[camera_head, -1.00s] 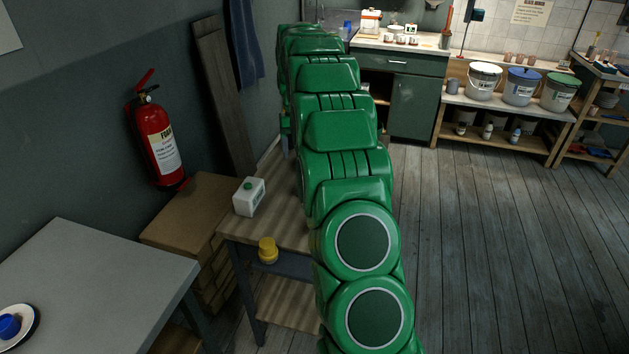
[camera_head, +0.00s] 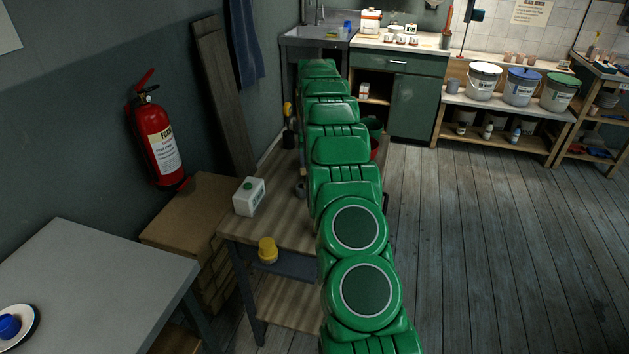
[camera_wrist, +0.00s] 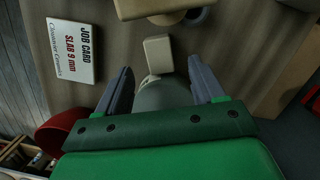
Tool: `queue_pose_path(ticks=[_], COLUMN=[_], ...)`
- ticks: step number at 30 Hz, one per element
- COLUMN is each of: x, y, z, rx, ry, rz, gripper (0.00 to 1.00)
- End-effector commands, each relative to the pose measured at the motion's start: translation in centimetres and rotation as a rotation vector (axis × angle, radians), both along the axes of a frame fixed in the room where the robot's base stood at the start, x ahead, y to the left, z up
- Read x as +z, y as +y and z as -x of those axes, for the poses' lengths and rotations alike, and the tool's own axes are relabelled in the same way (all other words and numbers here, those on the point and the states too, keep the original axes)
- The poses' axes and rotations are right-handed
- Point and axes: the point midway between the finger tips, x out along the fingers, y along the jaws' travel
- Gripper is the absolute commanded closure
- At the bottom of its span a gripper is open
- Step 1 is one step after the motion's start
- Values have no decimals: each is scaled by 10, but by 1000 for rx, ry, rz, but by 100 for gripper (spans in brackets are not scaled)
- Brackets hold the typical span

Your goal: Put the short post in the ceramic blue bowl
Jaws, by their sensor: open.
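In the wrist view my gripper (camera_wrist: 160,68) is open above a wooden top, its two grey fingers apart. A small pale block (camera_wrist: 158,53), possibly the short post, lies around the fingertips. A rounded grey-green thing (camera_wrist: 165,92) shows between the fingers, partly hidden by my gripper; I cannot tell what it is. Neither is visibly gripped. In the head view my arm hides my gripper and the pale block. A small blue vessel, apparently the blue bowl (camera_head: 8,325), sits on a white dark-rimmed plate (camera_head: 27,340) at the lower left, on the grey table (camera_head: 100,275).
A white card box (camera_wrist: 72,52) and a red container (camera_wrist: 58,132) lie left of my gripper. A beige thing (camera_wrist: 150,8) is at the top. Floor at right is clear.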

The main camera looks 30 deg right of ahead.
Motion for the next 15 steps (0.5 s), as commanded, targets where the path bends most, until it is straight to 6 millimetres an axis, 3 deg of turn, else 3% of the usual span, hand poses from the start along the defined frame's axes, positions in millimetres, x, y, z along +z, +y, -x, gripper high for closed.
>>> queue_pose_path(ticks=[8, 15], x=[-16, -47], y=[1, 2], z=[2, 7], rx=[0, 0], ry=[0, 2], rz=[0, 0], gripper=[32, 32])
